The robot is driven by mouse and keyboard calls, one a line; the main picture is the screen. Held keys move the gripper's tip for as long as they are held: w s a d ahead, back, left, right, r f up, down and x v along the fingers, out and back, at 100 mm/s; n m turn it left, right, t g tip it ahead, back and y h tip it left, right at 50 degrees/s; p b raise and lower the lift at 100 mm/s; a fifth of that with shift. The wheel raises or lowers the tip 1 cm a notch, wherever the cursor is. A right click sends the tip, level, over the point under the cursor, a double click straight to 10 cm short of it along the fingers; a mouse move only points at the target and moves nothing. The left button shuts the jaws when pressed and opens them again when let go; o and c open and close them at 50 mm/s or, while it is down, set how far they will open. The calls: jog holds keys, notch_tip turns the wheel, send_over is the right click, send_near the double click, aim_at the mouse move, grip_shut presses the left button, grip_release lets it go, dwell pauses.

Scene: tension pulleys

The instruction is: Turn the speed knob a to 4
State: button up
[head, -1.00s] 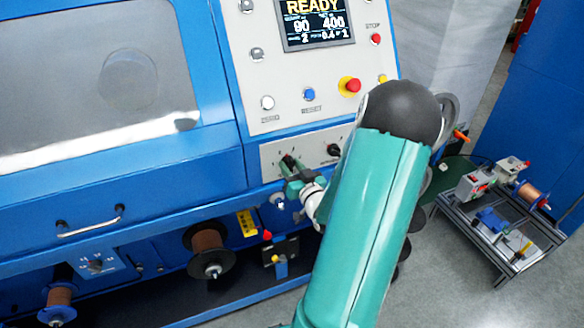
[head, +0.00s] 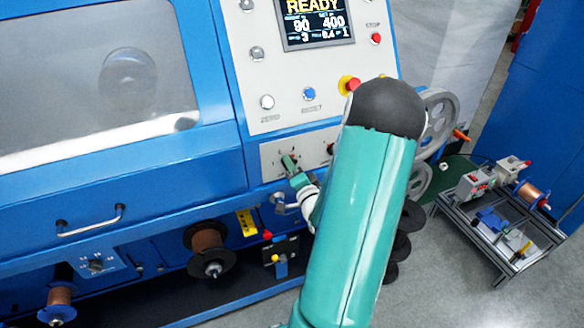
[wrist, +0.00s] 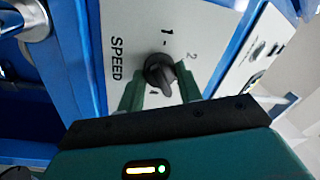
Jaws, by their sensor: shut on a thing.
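The speed knob a (wrist: 158,70) is a small black rotary knob on a pale panel (wrist: 135,25) marked SPEED, with the digits 1 and 2 readable beside it in the wrist view. My gripper (wrist: 160,88) has its green fingers on both sides of the knob, shut on it. In the head view my gripper (head: 288,163) is at the left part of the lower pale panel, and its fingers mostly hide the knob. The display (head: 315,20) reads READY, with 90 and 400, and a small 3 at its lower left.
A second black knob (head: 331,148) sits to the right on the same panel, partly behind my arm. A red emergency button (head: 350,84) and a blue reset button (head: 309,94) are above. A wire spool (head: 208,250) hangs below. A cart (head: 505,225) stands at right.

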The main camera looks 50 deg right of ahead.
jog(key=m, duration=0.7)
jog(key=shift+w+m+h, duration=0.1)
jog(key=shift+m+h, duration=0.2)
jog(key=shift+h, duration=0.1)
jog(key=o, duration=1)
jog(key=shift+s+a, duration=0.15)
jog(key=shift+s, duration=0.05)
